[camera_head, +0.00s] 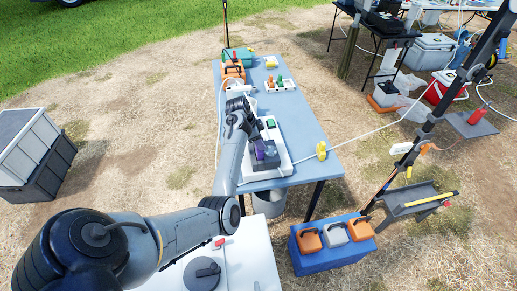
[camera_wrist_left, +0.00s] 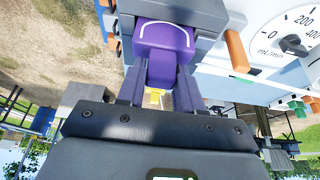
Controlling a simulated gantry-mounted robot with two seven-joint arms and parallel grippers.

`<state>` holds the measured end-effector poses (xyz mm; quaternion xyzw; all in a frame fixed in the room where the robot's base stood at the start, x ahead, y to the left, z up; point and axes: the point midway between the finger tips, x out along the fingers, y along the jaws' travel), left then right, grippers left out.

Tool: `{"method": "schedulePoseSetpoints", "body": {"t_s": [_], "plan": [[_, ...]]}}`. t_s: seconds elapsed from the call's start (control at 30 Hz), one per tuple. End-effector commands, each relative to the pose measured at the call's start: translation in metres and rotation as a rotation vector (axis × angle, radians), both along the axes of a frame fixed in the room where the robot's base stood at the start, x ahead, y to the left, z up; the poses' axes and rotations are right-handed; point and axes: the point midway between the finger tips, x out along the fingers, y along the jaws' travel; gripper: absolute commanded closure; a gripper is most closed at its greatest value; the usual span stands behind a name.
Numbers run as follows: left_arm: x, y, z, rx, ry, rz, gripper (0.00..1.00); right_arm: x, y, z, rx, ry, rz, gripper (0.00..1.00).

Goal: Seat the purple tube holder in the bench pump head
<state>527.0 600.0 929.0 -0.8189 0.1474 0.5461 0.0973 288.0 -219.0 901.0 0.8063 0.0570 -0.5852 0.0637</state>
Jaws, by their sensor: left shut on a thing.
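The purple tube holder (camera_wrist_left: 165,42) is held between the fingers of my left gripper (camera_wrist_left: 160,88), seen close up in the left wrist view. A pale curved line runs across its face. The holder lies against or partly within the grey pump head (camera_wrist_left: 205,14); how deep it sits is hidden. In the head view my left gripper (camera_head: 252,136) reaches over the white bench pump (camera_head: 280,149). A small purple patch of the holder (camera_head: 259,149) shows beside the dark pump head (camera_head: 267,162). My right gripper is not in view.
The pump's dial (camera_wrist_left: 291,36) and an orange peg (camera_wrist_left: 237,52) are close to the gripper. The pump stands on a blue-grey table (camera_head: 305,137), with a yellow item (camera_head: 321,150) near its edge. A small rack (camera_head: 280,86) stands farther back.

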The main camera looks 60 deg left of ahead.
Motion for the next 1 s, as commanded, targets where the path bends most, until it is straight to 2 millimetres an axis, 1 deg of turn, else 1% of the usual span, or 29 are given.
{"method": "schedulePoseSetpoints", "body": {"t_s": [0.2,0.3,0.57,0.7,0.73,0.87,0.9,1.0], "plan": [[0.0,-0.001,-0.027,-0.002,0.002,-0.001,1.0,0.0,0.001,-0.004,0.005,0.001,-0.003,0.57],[0.0,0.0,-0.034,-0.001,0.001,0.0,1.0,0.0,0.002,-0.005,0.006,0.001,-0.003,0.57],[0.0,0.0,-0.035,0.0,0.0,0.0,1.0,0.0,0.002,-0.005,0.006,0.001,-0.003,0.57],[0.0,0.0,-0.038,-0.001,0.0,0.0,1.0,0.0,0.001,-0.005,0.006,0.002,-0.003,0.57],[0.0,0.0,-0.038,-0.001,0.0,0.0,0.61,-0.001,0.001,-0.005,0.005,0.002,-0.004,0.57],[0.0,0.0,-0.038,-0.001,0.0,0.0,0.42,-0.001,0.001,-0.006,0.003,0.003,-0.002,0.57],[0.0,0.0,-0.038,-0.001,0.001,0.0,0.39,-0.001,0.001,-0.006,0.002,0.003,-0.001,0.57],[0.0,0.0,-0.038,-0.001,0.001,0.0,0.39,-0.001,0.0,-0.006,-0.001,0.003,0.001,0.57]]}}
